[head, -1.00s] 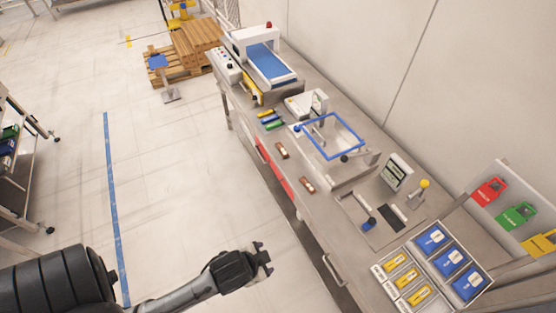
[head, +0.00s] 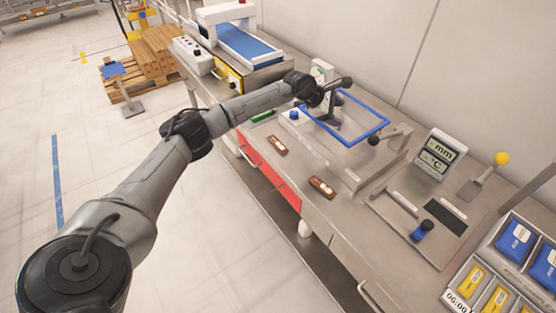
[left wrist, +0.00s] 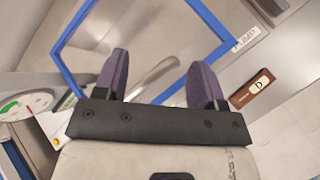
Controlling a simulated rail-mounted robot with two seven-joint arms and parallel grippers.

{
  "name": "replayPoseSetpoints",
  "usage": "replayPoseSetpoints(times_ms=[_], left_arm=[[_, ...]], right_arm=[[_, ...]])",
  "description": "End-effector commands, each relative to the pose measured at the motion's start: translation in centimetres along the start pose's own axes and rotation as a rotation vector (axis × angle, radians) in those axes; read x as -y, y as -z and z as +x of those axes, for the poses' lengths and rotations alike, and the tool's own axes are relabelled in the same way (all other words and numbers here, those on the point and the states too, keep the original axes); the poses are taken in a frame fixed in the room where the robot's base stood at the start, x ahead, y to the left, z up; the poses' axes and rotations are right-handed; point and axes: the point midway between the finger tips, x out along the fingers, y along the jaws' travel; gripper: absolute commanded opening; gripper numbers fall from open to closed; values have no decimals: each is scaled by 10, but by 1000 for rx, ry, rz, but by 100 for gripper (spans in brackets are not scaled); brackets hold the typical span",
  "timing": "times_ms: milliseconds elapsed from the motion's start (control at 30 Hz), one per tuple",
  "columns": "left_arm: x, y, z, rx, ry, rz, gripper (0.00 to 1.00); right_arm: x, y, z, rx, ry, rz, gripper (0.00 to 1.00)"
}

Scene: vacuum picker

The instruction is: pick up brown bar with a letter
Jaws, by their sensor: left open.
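Two brown bars with white labels lie on the grey bench in the head view, one further back (head: 277,144) and one nearer (head: 322,187). Their letters are too small to read there. The left wrist view shows a brown bar (left wrist: 255,88) with a white label that seems to read "D", to the right of my fingers. I cannot tell which of the two it is. My left gripper (head: 338,92) is over the bench near the blue frame, beyond both bars. Its purple fingers (left wrist: 160,82) are apart, with nothing held between them. My right gripper is not in view.
A blue square frame (head: 383,127) stands over a metal plate close to my gripper. A dark-knobbed lever (head: 374,140), a mm/°C display (head: 440,152) and a yellow-knobbed lever (head: 502,158) are to the right. A conveyor (head: 245,42) stands behind. Bench around the bars looks clear.

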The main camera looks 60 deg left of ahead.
Motion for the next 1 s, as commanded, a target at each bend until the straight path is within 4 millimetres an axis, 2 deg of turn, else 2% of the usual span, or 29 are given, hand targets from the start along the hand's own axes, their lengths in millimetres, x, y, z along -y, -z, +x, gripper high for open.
replayPoseSetpoints(times_ms=[33,100,200,400,600,767,1000], left_arm=[[-14,32,-10,-100,-4,50,64],[-22,57,-26,-214,32,118,64],[-20,83,-43,-339,126,215,64],[5,114,-67,-498,392,414,64],[22,131,-85,-563,592,531,64],[33,144,-82,-579,654,561,64],[50,171,-55,-578,661,564,64]], right_arm=[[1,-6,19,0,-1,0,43],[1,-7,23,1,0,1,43],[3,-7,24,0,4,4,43],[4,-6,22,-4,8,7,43],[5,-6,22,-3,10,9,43],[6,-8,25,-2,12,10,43],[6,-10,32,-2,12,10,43]])
